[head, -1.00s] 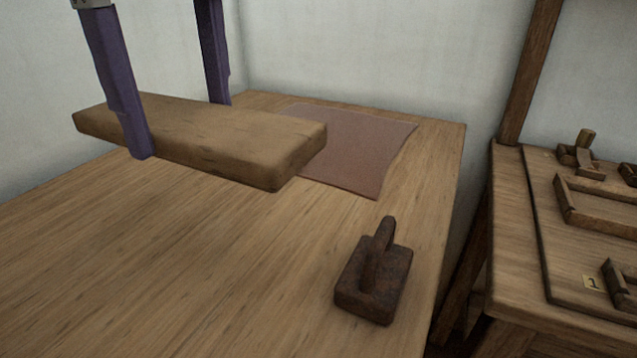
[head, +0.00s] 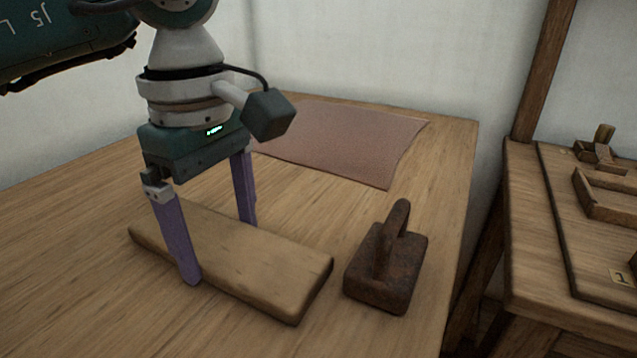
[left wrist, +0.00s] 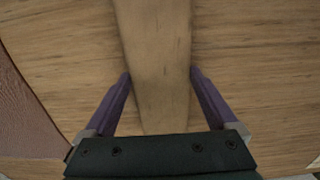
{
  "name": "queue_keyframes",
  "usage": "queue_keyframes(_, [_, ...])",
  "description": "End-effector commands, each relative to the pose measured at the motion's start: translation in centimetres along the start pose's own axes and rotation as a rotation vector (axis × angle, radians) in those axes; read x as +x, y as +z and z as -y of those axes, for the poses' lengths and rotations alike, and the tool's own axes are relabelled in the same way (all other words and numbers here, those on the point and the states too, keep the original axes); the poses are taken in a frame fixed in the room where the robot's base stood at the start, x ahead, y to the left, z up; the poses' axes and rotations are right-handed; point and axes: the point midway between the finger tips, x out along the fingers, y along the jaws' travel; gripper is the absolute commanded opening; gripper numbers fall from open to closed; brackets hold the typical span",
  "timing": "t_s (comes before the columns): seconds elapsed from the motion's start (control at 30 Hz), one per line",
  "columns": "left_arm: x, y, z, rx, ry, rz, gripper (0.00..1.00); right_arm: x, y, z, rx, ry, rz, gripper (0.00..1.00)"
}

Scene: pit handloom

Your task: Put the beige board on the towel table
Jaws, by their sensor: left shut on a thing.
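The beige board (head: 265,262) is a thick wooden slab at the front left of the wooden table (head: 60,270). It appears to lie flat on the table top, or very close to it. My left gripper (head: 222,252) comes down from above with its purple fingers on the board's two long sides. In the left wrist view the board (left wrist: 155,60) runs between the two fingers (left wrist: 160,76). A pinkish-brown towel (head: 345,140) lies flat toward the table's back right corner. My right gripper is not in view.
A dark rusty block with an upright handle (head: 388,262) stands just right of the board, with a narrow gap. A second wooden table (head: 525,235) with wooden frames and tools is at the right, beyond a gap. The table's left part is clear.

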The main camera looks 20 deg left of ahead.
Motion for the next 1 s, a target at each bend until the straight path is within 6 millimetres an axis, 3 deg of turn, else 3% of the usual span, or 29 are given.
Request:
queue_keyframes(0.2, [0.4, 0.0, 0.0, 0.0, 0.001, 0.0, 0.24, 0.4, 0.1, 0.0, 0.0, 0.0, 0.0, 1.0])
queue_keyframes(0.23, [0.3, 0.0, 0.0, -0.001, 0.0, 0.0, 0.93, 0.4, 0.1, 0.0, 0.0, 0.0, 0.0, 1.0])
queue_keyframes(0.3, [0.2, 0.0, 0.0, -0.001, 0.0, 0.0, 1.0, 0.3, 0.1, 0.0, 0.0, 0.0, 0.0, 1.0])
queue_keyframes(0.67, [-0.8, 0.0, -0.1, -0.001, 0.001, -0.001, 1.0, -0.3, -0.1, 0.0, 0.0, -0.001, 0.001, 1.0])
queue_keyframes(1.0, [-8.3, -0.1, -0.1, -0.001, 0.005, -0.002, 1.0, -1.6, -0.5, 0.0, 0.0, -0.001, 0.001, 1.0])
